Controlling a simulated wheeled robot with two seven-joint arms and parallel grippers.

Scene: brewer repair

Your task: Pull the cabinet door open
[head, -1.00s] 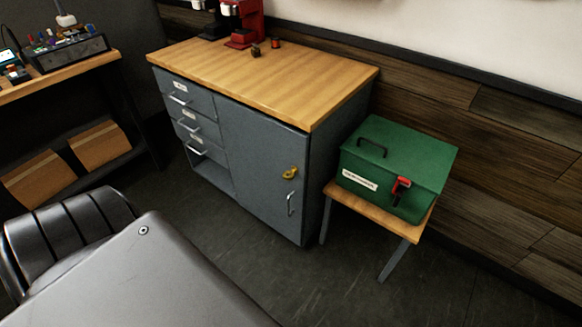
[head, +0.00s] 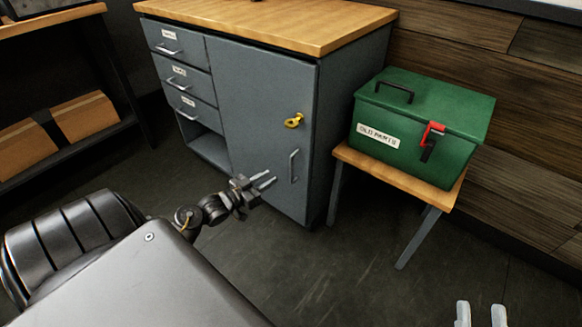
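The grey cabinet door (head: 262,110) is shut, on the right side of the cabinet front. Its vertical metal handle (head: 293,166) is near the door's right edge, below a yellow key or latch (head: 293,121). My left gripper (head: 271,179) is in front of the lower door, a little left of the handle in the picture. Its two fingers point toward the handle, apart, with nothing between them. My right gripper (head: 481,313) shows only its two fingertips at the bottom right edge, apart and empty, far from the door.
A green box (head: 425,115) with a red latch stands on a small wooden table (head: 400,180) right of the cabinet. Several drawers (head: 181,85) are left of the door. A shelf with cardboard boxes (head: 85,115) is at the left. The floor before the door is clear.

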